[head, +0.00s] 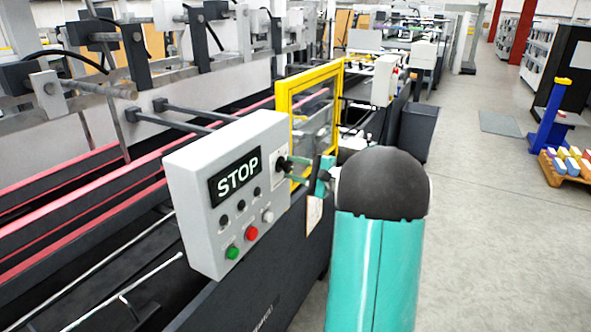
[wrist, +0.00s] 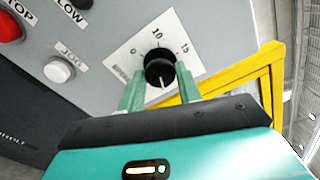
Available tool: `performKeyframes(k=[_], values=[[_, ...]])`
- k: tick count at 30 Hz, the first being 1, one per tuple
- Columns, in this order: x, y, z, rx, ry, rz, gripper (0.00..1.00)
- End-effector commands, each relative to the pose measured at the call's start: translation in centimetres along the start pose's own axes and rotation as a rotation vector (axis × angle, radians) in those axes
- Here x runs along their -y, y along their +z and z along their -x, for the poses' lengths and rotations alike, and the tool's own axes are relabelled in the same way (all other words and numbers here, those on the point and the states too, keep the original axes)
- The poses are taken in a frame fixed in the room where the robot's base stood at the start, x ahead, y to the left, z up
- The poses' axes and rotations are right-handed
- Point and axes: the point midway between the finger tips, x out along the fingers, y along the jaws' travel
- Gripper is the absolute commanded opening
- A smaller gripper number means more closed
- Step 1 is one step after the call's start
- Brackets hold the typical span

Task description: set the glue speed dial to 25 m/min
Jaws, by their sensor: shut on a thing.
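The glue speed dial is a black round knob (wrist: 160,66) on a white scale plate (wrist: 133,52). In the wrist view the plate shows marks 0, 10 and 15; its lower part is hidden by my gripper. A white line on the knob points down in that view, toward my gripper. My gripper (wrist: 159,76) has its green fingers on both sides of the knob and is shut on it. In the head view the knob (head: 282,165) shows at the right end of the grey control panel (head: 192,218), with my gripper (head: 292,167) at it.
The panel has a STOP display (head: 238,178), a green button (head: 232,252), a red button (head: 251,233) and a white button (head: 267,215). A yellow guard frame (head: 284,103) stands just behind the dial. Open floor (head: 480,200) lies to the right.

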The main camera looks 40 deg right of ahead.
Motion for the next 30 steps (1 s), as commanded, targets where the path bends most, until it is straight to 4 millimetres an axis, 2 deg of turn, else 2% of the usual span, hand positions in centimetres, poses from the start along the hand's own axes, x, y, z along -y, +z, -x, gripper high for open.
performKeyframes(k=[10,26,27,29,30], values=[[-0.13,-0.01,0.12,0.0,0.003,-0.148,0.11],[-0.11,-0.01,0.12,0.0,0.002,-0.171,0.11],[-0.1,-0.01,0.12,0.0,0.002,-0.171,0.42],[-0.08,-0.01,0.11,0.0,0.002,-0.171,0.54],[-0.06,-0.01,0.09,0.0,0.002,-0.17,0.56]])
